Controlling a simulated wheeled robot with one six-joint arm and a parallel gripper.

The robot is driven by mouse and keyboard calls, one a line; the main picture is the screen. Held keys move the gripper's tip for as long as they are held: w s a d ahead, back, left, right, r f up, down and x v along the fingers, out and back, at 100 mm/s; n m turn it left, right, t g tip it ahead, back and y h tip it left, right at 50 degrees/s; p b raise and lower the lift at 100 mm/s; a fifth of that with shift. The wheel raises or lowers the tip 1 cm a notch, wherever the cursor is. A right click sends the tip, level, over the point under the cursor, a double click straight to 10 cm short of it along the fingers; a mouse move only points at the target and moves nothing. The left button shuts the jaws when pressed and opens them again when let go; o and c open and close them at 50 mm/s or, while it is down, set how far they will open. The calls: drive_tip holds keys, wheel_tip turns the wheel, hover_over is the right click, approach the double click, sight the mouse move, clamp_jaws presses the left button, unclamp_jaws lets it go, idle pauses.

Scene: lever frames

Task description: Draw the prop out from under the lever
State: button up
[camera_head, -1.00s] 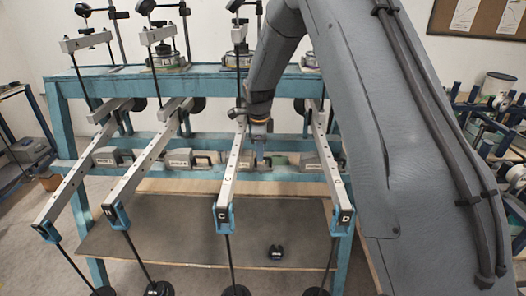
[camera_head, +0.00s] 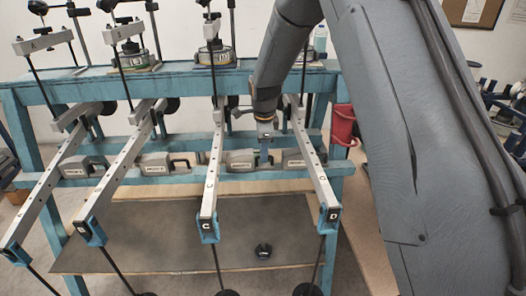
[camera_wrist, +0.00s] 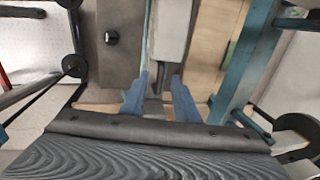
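Several long grey levers with blue ends stand in a row, among them lever C (camera_head: 213,165) and lever D (camera_head: 313,165). Grey block props with dark handles sit on the lower blue beam; one prop (camera_head: 240,160) is just right of lever C, another (camera_head: 299,158) is by lever D. My gripper (camera_head: 265,155) is between levers C and D, at the handle side of the first prop. In the wrist view my gripper (camera_wrist: 158,97) has its two blue fingers apart, with a dark handle (camera_wrist: 157,80) between them and a grey block beyond. Contact with the handle cannot be told.
Two more props, one (camera_head: 168,163) by lever B (camera_head: 120,165) and one (camera_head: 73,166) by lever A (camera_head: 45,200), sit on the beam. Black rods hang from the lever ends. A red object (camera_head: 343,125) hangs at the frame's right. A small black knob (camera_head: 263,250) is on the dark board below.

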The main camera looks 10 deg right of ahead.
drive_tip(key=shift+a, duration=0.15)
drive_tip(key=shift+r, duration=0.3)
wheel_tip(320, 180, up, 7)
drive_tip(key=s+b, duration=0.1)
drive_tip(key=b, duration=0.1)
drive_tip(key=shift+s, duration=0.25)
